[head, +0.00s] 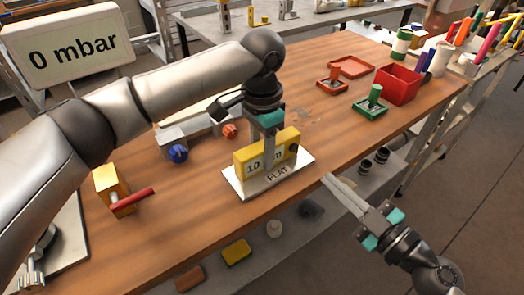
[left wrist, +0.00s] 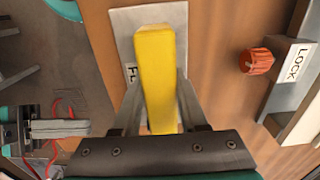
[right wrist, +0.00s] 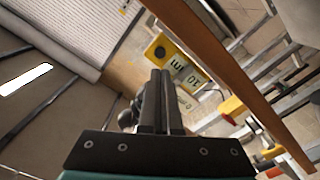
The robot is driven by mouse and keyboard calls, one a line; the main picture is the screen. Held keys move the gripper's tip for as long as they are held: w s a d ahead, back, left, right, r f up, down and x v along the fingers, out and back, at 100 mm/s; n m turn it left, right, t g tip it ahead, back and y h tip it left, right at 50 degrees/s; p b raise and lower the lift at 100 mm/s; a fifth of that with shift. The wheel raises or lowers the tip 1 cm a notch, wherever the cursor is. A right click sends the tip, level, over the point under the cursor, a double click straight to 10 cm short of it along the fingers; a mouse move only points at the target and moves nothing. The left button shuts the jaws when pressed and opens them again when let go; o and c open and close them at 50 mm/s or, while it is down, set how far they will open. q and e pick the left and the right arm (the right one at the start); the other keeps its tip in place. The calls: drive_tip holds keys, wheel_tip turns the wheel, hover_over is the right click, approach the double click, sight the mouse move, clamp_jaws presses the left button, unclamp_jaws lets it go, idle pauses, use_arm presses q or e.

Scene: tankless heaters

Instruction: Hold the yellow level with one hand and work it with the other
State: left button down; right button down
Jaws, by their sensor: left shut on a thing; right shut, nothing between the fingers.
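The yellow level (head: 247,158) stands on a pale plate marked "FLAT" (head: 293,179) near the front edge of the workbench. Its face reads "10" and "m", partly hidden by my finger. My left gripper (head: 270,160) comes down from above and is shut on the level; the left wrist view shows the yellow body (left wrist: 157,75) between the fingers. A dark round knob (head: 294,148) sits at the level's right end. My right gripper (head: 330,183) is shut and empty, apart from the level, just off the bench's front edge. The right wrist view also shows the level (right wrist: 165,52) beyond its fingers.
A yellow block with a red lever (head: 133,200) stands left on the bench. A fixture with blue (head: 177,153) and orange (head: 229,130) knobs is behind. A red bin (head: 397,86) and a green stamp-like piece (head: 372,101) stand right. A lower shelf holds loose items.

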sight(294, 148)
idle(0.4)
drive_tip(key=shift+w+a+f+m+t+h, duration=0.1)
drive_tip(key=shift+w+a+m+t+h, duration=0.8)
drive_tip(key=shift+m+h, duration=2.2)
drive_tip(key=shift+w+a+f+m+t+h, duration=0.1)
drive_tip(key=shift+w+a+m+t+h, duration=0.9)
drive_tip(key=shift+m, duration=3.7)
drive_tip(key=shift+w+a+f+m+t+h, duration=0.1)
drive_tip(key=shift+w+a+m+t+h, duration=0.7)
drive_tip(key=shift+m+h, duration=2.5)
drive_tip(key=shift+w+a+m+g+y, duration=0.2)
drive_tip(key=shift+w+m+g+y, duration=0.15)
drive_tip(key=shift+m+y, duration=0.25)
